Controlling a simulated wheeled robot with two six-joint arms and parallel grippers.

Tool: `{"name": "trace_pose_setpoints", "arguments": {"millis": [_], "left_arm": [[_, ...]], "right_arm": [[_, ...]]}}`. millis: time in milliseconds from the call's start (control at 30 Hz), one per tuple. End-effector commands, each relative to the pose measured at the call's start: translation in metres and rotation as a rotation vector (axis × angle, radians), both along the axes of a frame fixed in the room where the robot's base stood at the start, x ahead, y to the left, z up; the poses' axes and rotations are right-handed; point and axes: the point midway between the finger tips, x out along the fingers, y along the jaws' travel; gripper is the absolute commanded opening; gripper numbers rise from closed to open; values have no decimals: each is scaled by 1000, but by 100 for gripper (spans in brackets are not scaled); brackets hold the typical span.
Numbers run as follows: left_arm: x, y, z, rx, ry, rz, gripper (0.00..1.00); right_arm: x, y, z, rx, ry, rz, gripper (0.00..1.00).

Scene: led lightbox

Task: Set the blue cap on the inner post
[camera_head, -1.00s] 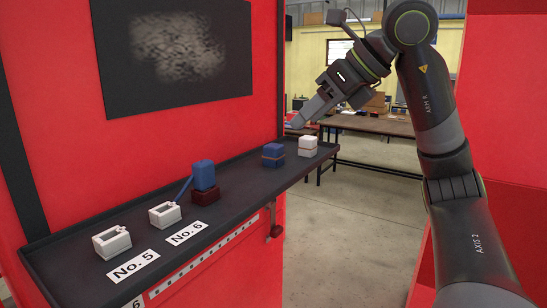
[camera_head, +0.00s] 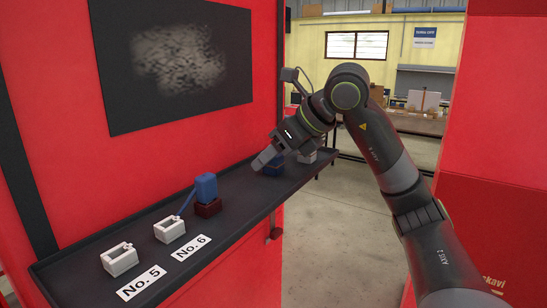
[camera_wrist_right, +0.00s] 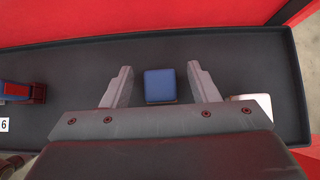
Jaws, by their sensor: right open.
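A blue block (camera_head: 272,168), which looks like the blue cap, stands toward the far end of the dark shelf, partly hidden by my right gripper (camera_head: 262,160). In the right wrist view the blue block (camera_wrist_right: 160,85) lies between the two open fingers, with gaps on both sides. A second blue piece (camera_head: 206,187) sits on a dark red base (camera_head: 207,207) with a thin blue strip slanting down from it. Which part is the inner post I cannot tell. My left gripper is not in view.
A white block (camera_head: 307,157) stands on the shelf beyond the blue block; it is close to the right finger in the wrist view (camera_wrist_right: 252,104). The red panel (camera_head: 190,135) rises behind the narrow dark shelf (camera_head: 85,265). Free shelf lies between the blue block and the red base.

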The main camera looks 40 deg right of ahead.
Motion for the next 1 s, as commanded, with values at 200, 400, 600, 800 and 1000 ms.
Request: {"name": "trace_pose_setpoints", "arguments": {"millis": [200, 400, 600, 800, 1000], "left_arm": [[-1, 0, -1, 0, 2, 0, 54], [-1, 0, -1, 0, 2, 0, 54], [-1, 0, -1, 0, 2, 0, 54], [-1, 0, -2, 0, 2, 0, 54], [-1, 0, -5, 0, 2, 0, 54]], "right_arm": [[0, 0, 0, 0, 0, 0, 38], [0, 0, 0, 0, 0, 0, 12], [0, 0, 0, 0, 0, 0, 7], [0, 0, 7, 1, -2, 0, 7], [0, 1, 32, 2, -5, 1, 7]]}}
